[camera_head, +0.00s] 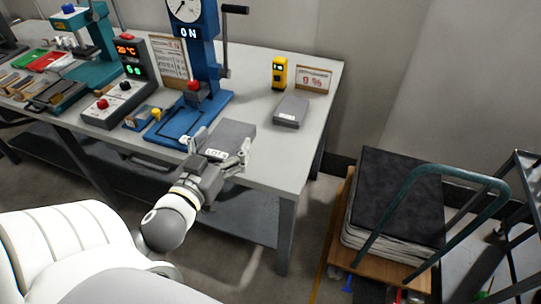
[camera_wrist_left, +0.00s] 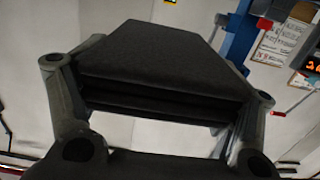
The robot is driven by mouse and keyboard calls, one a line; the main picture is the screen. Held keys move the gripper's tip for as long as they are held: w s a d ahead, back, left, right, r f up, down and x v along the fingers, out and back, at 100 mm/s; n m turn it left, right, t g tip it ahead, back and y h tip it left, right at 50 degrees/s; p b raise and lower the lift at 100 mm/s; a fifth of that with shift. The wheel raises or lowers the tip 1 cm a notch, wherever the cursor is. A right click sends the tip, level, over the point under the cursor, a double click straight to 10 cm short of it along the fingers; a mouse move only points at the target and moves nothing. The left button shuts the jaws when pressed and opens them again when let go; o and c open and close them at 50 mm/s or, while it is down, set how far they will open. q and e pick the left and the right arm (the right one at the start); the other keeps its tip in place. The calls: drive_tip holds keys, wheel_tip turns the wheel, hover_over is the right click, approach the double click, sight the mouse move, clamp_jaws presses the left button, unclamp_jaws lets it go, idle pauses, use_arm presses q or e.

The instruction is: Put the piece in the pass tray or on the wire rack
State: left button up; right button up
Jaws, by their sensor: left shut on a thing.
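In the left wrist view the piece (camera_wrist_left: 158,58) looks dark and layered, with a finger on each side. My left gripper is shut on it. A green tray (camera_head: 29,56) and a red tray (camera_head: 47,61) lie at the far left of the table; I cannot tell whether either is the pass tray. I cannot make out a wire rack with certainty. My right gripper is not in view.
A blue press (camera_head: 201,55) stands behind and left of the gripper, beside a control box (camera_head: 127,80). A grey block (camera_head: 291,111), yellow device (camera_head: 279,73) and sign card (camera_head: 313,78) are at the table's right. A loaded cart (camera_head: 398,195) stands on the floor at right.

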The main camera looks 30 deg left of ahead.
sight(256, 135)
use_arm(q)
drive_tip(key=shift+w+d+f+b, duration=0.15)
drive_tip(key=shift+w+f+b, duration=0.15)
drive_tip(key=shift+w, duration=0.2)
drive_tip(key=shift+w+d+f+b, duration=0.1)
drive_tip(key=shift+w+f+b, duration=0.15)
drive_tip(key=shift+w, duration=0.25)
drive_tip(key=w+f, duration=0.1)
drive_tip(key=w, duration=0.1)
drive_tip(key=w+d+f, duration=0.1)
drive_tip(key=w, duration=0.1)
drive_tip(key=w+f, duration=0.1)
drive_tip(key=w, duration=0.2)
drive_tip(key=shift+w+d+p, duration=0.1)
drive_tip(key=shift+d+p, duration=0.15)
drive_tip(key=shift+p, duration=0.15)
drive_tip(key=w+f, duration=0.2)
drive_tip(key=f, duration=0.1)
drive_tip(key=w+f+b, duration=0.1)
drive_tip(key=shift+w+d+f, duration=0.15)
drive_tip(key=shift+d+f, duration=0.05)
drive_tip(key=shift+d, duration=0.1)
drive_tip(key=f, duration=0.1)
drive_tip(key=w+f, duration=0.1)
drive_tip(key=f, duration=0.1)
drive_tip(key=shift+w+d+f+b, duration=0.1)
drive_tip(key=shift+d+f+b, duration=0.1)
drive_tip(key=shift+b, duration=0.1)
drive_tip(key=shift+f, duration=0.35)
